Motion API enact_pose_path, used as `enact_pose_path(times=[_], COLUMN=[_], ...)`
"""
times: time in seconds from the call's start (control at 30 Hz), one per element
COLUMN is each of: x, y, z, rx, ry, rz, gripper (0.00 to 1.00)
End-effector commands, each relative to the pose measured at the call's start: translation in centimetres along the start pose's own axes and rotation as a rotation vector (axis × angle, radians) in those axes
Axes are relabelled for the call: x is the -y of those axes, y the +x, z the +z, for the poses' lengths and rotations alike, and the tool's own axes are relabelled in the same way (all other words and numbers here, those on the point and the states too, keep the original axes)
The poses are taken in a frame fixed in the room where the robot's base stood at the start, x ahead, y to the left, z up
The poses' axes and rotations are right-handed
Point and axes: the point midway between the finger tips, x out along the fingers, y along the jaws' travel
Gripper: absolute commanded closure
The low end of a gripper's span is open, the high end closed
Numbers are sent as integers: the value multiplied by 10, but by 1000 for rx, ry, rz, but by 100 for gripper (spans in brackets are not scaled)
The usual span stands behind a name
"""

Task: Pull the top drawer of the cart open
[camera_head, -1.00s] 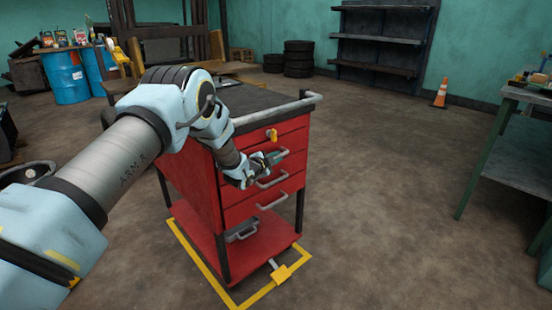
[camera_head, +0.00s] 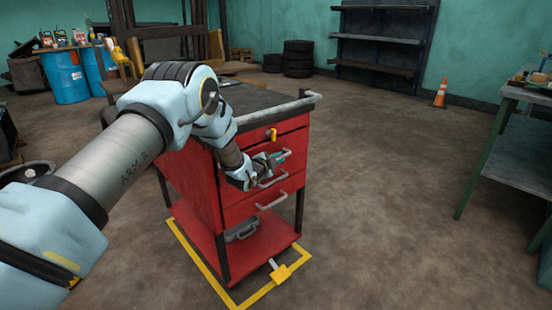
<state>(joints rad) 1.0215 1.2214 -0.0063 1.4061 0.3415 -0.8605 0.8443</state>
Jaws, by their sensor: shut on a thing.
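The red cart (camera_head: 190,190) stands in the middle of the view with its drawer fronts facing right. My gripper (camera_head: 276,160) is at this front, shut on the top drawer handle (camera_head: 287,152). My wrist hides part of the handle and the front's left part. I see no clear gap around the drawer, and cannot tell whether it stands out a little. The lower drawer handles (camera_head: 272,200) are free below my gripper.
A green-legged workbench (camera_head: 515,165) stands at the right, and an orange cone (camera_head: 440,94) stands farther back. The floor (camera_head: 385,200) right of the cart is clear. Yellow floor marking (camera_head: 245,300) surrounds the cart's base.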

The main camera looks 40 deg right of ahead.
Motion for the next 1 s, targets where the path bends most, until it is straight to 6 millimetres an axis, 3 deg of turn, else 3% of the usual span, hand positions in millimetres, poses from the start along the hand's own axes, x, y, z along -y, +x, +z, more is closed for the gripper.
enact_pose_path(times=[0.6,0.8,1.0], x=[-87,-109,-122], y=[-48,-62,-70], z=[-113,-143,-161], rx=[-3,-1,1], ry=[1,0,1], rz=[5,4,3], gripper=[100,100,100])
